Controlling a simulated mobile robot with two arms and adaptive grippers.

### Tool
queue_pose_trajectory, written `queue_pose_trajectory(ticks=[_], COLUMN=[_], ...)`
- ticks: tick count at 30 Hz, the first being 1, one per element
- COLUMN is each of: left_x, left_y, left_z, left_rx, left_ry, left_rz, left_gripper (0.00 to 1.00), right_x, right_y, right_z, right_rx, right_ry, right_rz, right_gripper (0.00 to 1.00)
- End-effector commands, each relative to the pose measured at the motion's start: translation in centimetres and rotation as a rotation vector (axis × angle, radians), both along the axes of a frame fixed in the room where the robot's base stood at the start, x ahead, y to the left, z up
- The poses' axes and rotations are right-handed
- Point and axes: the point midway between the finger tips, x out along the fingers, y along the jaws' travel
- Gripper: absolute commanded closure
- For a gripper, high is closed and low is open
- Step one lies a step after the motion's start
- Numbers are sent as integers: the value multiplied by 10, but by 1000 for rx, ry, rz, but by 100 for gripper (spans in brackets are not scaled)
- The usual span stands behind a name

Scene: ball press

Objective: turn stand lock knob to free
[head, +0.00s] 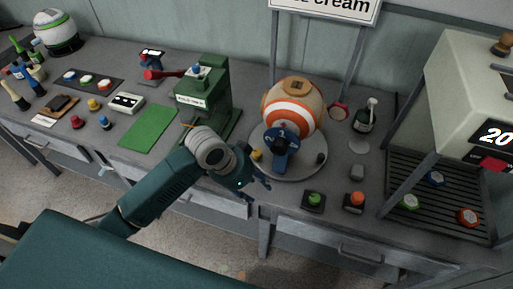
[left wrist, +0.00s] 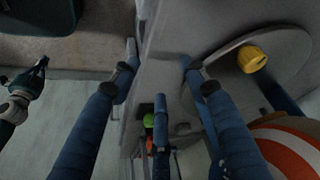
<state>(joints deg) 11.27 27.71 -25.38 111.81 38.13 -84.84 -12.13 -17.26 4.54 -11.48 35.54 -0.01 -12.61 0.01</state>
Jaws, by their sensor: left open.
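A round grey stand (head: 263,171) carries a large orange-and-white striped ball (head: 293,106). A small yellow knob (head: 257,155) sits on the stand's left side and a dark knob (head: 320,158) on its right side. I cannot read which is the lock knob or its setting. My left gripper (head: 262,184) is open and empty just in front of the stand's left edge. In the left wrist view its fingers (left wrist: 165,85) are spread, and the yellow knob (left wrist: 252,58) lies beyond the right finger, apart from it. What looks like my right gripper (left wrist: 38,76) shows at the left edge there.
A blue numbered part (head: 281,143) stands in front of the ball. A green press (head: 207,95) is left of the stand. Green (head: 314,199) and orange (head: 355,201) buttons sit near the front edge. A rack machine (head: 480,90) stands at right.

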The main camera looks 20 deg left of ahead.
Motion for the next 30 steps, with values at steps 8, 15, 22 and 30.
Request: queue_pose_trajectory(ticks=[8,15,22,30], left_x=[71,100,106,117], left_y=[45,74,68,52], left_z=[57,95,79,31], left_rx=[41,39,33,33], left_ry=[-10,-7,-2,-2], left_rz=[-104,-121,-123,-121], left_gripper=[55,55,55,55], right_x=[-1,0,0,1], right_y=[-5,-4,-3,2], right_z=[1,2,7,17], right_rx=[-5,-5,-3,1], right_ry=[1,0,0,-1], right_rz=[2,1,1,-1], right_gripper=[100,100,100,100])
